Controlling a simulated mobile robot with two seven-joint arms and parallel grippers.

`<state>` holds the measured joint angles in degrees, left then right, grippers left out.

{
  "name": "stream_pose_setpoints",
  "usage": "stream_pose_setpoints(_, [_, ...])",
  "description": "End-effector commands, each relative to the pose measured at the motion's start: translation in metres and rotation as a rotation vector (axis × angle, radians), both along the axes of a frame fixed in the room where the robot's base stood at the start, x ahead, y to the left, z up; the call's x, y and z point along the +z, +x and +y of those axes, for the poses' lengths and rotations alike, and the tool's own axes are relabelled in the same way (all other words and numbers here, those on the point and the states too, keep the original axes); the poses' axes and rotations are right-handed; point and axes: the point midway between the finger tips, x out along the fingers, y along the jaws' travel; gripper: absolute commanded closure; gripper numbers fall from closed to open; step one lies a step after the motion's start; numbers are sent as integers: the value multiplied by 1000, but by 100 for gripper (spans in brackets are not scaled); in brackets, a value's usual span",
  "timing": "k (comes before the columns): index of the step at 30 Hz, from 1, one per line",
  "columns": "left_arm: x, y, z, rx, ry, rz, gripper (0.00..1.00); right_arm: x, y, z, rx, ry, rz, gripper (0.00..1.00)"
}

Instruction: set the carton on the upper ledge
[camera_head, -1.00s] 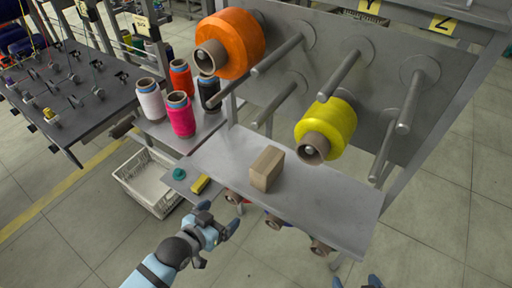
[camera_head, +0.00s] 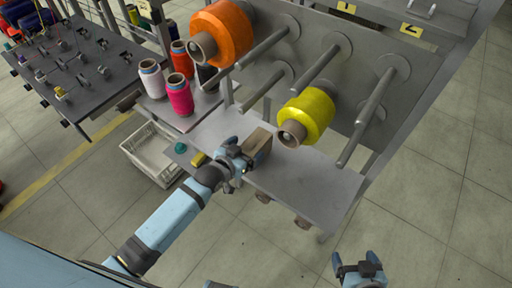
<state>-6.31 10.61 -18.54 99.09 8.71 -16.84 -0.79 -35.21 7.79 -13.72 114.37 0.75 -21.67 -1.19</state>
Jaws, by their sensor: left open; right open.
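The carton, a small brown box (camera_head: 259,147), stands on the grey metal shelf (camera_head: 308,183) below the spool pegs. My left gripper (camera_head: 241,153) is open at the carton's left side, with its fingertips close to it. I cannot tell whether they touch the carton. The hand hides part of the carton's left side. My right gripper (camera_head: 359,262) is open and empty, low in the picture, over the floor in front of the shelf. I cannot tell which surface is the upper ledge.
An orange spool (camera_head: 224,33) and a yellow spool (camera_head: 308,113) sit on pegs above the shelf, beside bare pegs (camera_head: 365,115) that stick out. Several thread cones (camera_head: 179,97) stand to the left. A white basket (camera_head: 150,160) is below. The shelf's right part is clear.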

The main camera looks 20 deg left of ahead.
Motion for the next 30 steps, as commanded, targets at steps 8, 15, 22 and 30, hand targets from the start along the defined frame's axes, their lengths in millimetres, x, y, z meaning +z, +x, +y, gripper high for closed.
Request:
stream_pose_setpoints(8, [-16,36,-7,0,-1,-1,6,8,1,-3,-3,-4,-2,11])
stream_pose_setpoints(15, [-20,45,-11,0,0,0,6,6,1,-5,-4,-7,0,11])
stream_pose_setpoints(22, [-20,44,-11,0,0,0,32,4,0,-5,-3,-8,4,11])
stream_pose_setpoints(30, [-19,44,-11,0,0,-1,66,4,0,-4,-1,-7,3,11])
